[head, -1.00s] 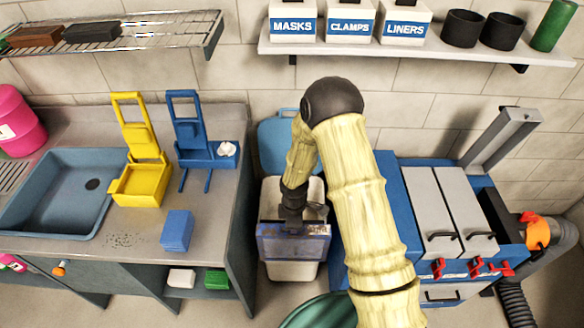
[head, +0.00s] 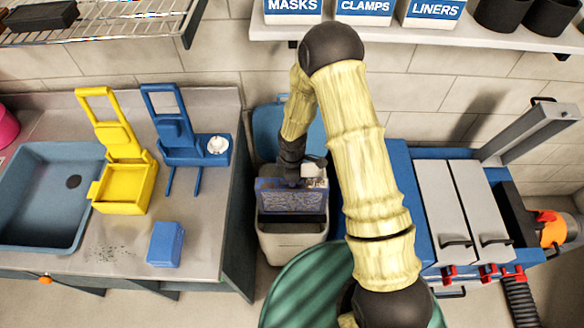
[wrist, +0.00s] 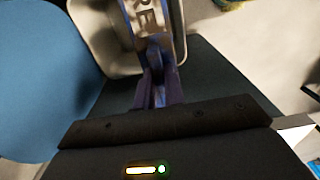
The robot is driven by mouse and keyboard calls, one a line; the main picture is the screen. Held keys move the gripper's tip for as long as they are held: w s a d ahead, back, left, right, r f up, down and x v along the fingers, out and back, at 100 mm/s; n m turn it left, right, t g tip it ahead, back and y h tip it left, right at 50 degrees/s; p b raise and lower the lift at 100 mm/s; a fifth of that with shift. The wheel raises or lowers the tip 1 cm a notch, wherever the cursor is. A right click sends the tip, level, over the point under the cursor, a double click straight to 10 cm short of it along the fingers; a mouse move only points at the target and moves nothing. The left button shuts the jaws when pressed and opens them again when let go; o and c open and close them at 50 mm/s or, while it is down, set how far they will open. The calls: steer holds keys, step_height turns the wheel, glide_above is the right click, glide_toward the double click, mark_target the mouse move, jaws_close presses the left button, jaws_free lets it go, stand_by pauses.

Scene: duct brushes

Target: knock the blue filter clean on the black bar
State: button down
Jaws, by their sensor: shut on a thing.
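The blue filter (head: 291,203) has a blue frame and a dirty, brownish-grey speckled face. My gripper (head: 292,178) is shut on its upper edge and holds it over the pale bin (head: 290,242). In the wrist view the filter (wrist: 150,22) extends away from my shut fingers (wrist: 158,88), with the bin's rim (wrist: 88,35) beside it. I cannot tell whether the filter touches anything.
A counter with a sink (head: 45,195), yellow stand (head: 125,187), blue stand (head: 190,150) and blue block (head: 165,243) is left of the bin. A blue cabinet with grey lids (head: 450,205) stands right. A green round container (head: 300,285) is in front. A shelf (head: 400,30) hangs above.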

mark_target(292, 195)
steer(key=shift+r, duration=0.1)
stand_by(0.3)
steer(key=shift+f+b, duration=2.05)
steer(key=shift+f, duration=0.75)
steer(key=shift+d, duration=0.1)
